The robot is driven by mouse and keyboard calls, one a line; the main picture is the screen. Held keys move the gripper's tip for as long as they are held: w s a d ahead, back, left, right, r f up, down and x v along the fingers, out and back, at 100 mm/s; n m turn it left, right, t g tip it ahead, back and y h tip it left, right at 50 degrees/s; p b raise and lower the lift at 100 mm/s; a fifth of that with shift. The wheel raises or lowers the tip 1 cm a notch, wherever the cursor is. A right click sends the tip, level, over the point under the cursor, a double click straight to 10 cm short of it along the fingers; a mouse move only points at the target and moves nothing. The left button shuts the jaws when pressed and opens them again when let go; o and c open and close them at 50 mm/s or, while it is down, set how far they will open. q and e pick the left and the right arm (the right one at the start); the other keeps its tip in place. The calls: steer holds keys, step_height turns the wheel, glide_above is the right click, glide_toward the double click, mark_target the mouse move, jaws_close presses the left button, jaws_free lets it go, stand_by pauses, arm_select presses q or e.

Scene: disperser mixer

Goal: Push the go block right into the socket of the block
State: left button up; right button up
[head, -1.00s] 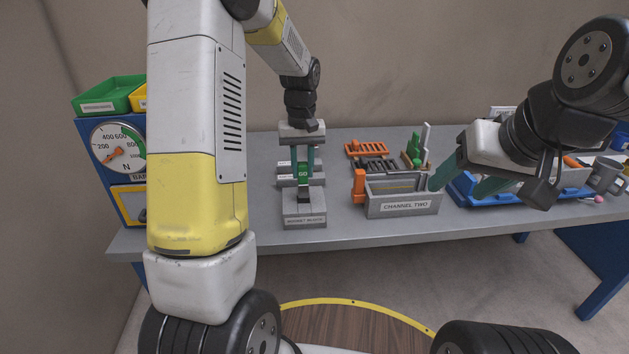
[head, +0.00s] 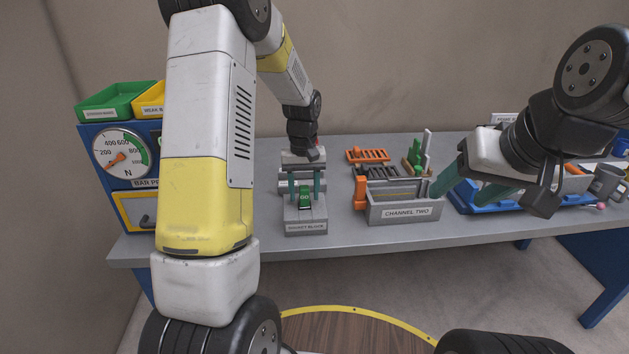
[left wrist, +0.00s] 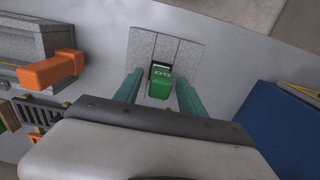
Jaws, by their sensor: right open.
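The green go block (head: 304,198) stands at the grey socket block (head: 306,215), over its slot, in the head view. In the left wrist view, the go block (left wrist: 160,85) meets the dark slot of the socket block (left wrist: 184,52); how deep it sits I cannot tell. My left gripper (head: 305,186) is over the block, its teal fingers on either side. In the left wrist view, the left gripper (left wrist: 159,78) is open, with gaps between block and fingers. My right gripper (head: 462,185) is open and empty, right of the channel two box.
The grey channel two box (head: 404,212) with an orange handle stands right of the socket block. Orange and dark racks (head: 368,156) lie behind it. A blue tray (head: 480,203) is further right. The force gauge (head: 122,153) stands on the left. The table front is clear.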

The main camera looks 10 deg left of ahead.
arm_select(q)
step_height(320, 180, up, 11)
steer(key=shift+r, duration=0.1)
steer(key=s+r+m+t+h, duration=0.1)
steer(key=s+r+m+t, duration=0.15)
steer(key=s+r, duration=0.85)
steer(key=s+d+f+m+t+h, duration=0.1)
steer(key=s+d+t, duration=0.1)
steer(key=s, duration=1.1)
steer(key=shift+s+t, duration=0.15)
steer(key=shift+t, duration=0.7)
steer(key=shift+d, duration=0.1)
